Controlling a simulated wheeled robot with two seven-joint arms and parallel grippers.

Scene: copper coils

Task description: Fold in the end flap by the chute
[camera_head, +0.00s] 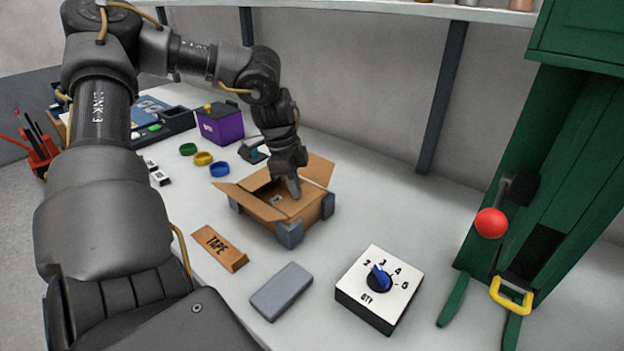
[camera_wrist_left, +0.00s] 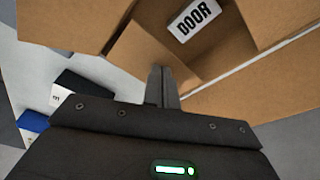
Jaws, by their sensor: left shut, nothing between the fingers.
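An open brown cardboard box (camera_head: 270,213) sits on the bench, held between grey corner blocks (camera_head: 289,235). Its end flap on the chute side (camera_head: 318,170) stands up and leans outward. Another flap (camera_head: 232,197) sticks out at the left end. My left gripper (camera_head: 294,188) is shut and empty, pointing down into the box mouth near the chute-side end. In the left wrist view its closed fingertips (camera_wrist_left: 162,72) are against or just above brown cardboard; I cannot tell if they touch. A DOOR label (camera_wrist_left: 194,18) shows there. My right gripper is not in view.
The green chute machine (camera_head: 565,170) with a red-knobbed lever stands at the right. A quantity dial box (camera_head: 378,290), a grey block (camera_head: 282,291) and a TAPE block (camera_head: 219,247) lie in front. A purple box (camera_head: 220,124) and coloured rings (camera_head: 204,158) are behind left.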

